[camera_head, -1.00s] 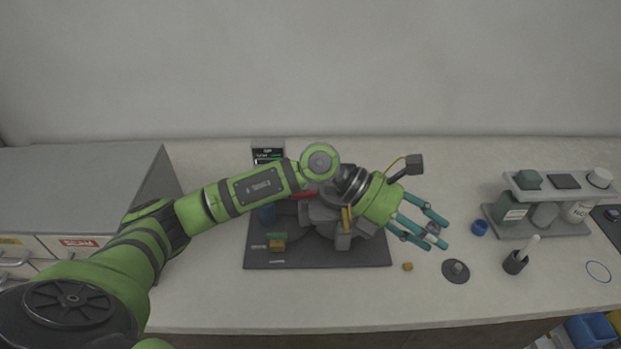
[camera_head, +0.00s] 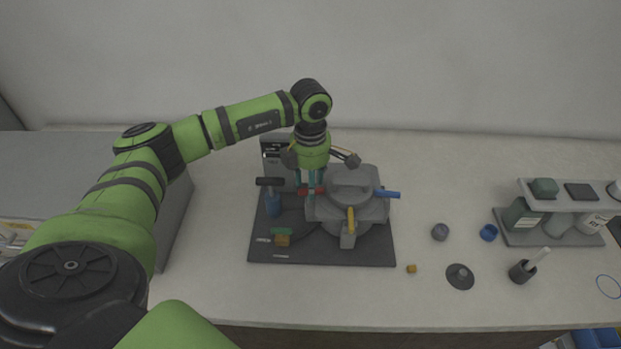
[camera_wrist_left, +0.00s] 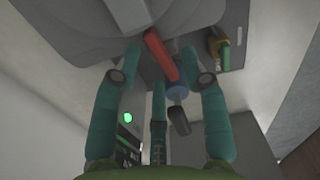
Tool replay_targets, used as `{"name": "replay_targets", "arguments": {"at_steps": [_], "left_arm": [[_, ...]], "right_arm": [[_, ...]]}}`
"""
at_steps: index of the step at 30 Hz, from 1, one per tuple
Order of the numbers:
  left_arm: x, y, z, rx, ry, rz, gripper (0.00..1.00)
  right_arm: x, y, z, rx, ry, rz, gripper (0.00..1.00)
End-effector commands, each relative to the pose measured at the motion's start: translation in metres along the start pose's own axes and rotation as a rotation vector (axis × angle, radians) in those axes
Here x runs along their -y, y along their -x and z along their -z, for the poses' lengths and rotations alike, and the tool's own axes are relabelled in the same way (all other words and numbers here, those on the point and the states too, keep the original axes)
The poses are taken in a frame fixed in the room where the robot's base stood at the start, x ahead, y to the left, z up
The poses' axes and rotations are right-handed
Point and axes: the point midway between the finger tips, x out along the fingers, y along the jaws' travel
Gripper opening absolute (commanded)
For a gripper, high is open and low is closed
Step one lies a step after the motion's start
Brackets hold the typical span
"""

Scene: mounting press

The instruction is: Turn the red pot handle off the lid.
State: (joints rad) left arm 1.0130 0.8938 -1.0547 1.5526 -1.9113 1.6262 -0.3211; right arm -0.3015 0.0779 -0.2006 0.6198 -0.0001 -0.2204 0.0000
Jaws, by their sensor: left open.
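The grey pot lid (camera_head: 350,178) sits on the mounting press on a dark base plate (camera_head: 350,252). The red pot handle (camera_head: 312,191) sticks out from the left side of the lid; it also shows in the left wrist view (camera_wrist_left: 160,53). In the left wrist view the open fingers (camera_wrist_left: 163,75) are around the red handle's end; contact cannot be told. My right gripper is not in view.
A blue cylinder with a dark T-shaped top (camera_head: 272,205) stands close left of the press. A control box (camera_head: 276,150) is behind. A green-and-orange piece (camera_head: 282,238) is on the plate.

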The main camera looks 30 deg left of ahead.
Motion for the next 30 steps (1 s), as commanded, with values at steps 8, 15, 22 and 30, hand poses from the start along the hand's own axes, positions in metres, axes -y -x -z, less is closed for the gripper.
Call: {"name": "replay_targets", "arguments": {"at_steps": [8,15,22,30], "left_arm": [[0.0002,-0.0103,-0.0002,0.002,0.0,0.0,0.44],[0.0003,-0.0101,-0.0003,0.002,0.0,0.0,0.0],[0.0004,-0.0101,-0.0003,0.002,0.001,0.0,0.0],[0.0005,-0.0113,-0.0001,0.002,0.063,0.0,0.0]], "right_arm": [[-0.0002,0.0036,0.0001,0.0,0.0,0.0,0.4],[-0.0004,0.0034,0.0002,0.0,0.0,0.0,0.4],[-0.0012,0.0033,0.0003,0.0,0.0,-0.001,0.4],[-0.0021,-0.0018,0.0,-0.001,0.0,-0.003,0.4]]}}
